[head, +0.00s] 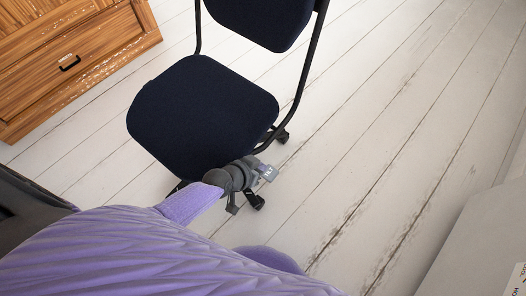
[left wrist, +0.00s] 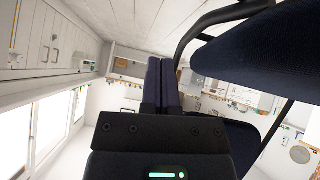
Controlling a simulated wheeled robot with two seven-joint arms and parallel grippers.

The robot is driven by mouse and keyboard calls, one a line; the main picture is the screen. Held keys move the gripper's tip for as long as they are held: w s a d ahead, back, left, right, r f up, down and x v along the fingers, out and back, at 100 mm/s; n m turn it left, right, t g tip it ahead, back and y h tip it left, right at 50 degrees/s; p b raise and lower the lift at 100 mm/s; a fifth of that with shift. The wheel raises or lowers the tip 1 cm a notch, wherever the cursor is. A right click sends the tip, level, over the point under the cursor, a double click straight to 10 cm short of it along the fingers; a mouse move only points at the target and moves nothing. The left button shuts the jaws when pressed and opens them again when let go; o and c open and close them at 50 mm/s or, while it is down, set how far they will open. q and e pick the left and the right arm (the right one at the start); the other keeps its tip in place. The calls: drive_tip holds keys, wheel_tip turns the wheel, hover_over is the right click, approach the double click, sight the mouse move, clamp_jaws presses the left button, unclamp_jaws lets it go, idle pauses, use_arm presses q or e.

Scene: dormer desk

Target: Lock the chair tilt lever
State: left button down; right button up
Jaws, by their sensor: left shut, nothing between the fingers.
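The chair has a dark navy seat (head: 200,115), a backrest (head: 262,18) and a black tubular frame. My left gripper (head: 268,173) is at the seat's front right corner in the head view, by the frame and casters. In the left wrist view, its two fingers (left wrist: 161,84) are together, shut with nothing between them. There the dark seat (left wrist: 250,52) fills the upper right, with a curved black tube (left wrist: 215,20) close to the fingertips. I cannot make out the tilt lever; it may be hidden by the gripper or seat. My right gripper is not in view.
A wooden drawer cabinet (head: 75,60) stands at the upper left. Chair casters (head: 281,136) show near the gripper. A pale grey surface (head: 475,245) is at the lower right. The white plank floor (head: 380,110) right of the chair is clear.

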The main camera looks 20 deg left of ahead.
use_arm(q)
drive_tip(key=p+v, duration=0.1)
drive_tip(key=v, duration=0.1)
drive_tip(key=p+v, duration=0.2)
drive_tip(key=v, duration=0.1)
drive_tip(key=shift+s+d+r, duration=0.2)
drive_tip(key=shift+s+r, duration=0.05)
drive_tip(key=shift+s, duration=0.1)
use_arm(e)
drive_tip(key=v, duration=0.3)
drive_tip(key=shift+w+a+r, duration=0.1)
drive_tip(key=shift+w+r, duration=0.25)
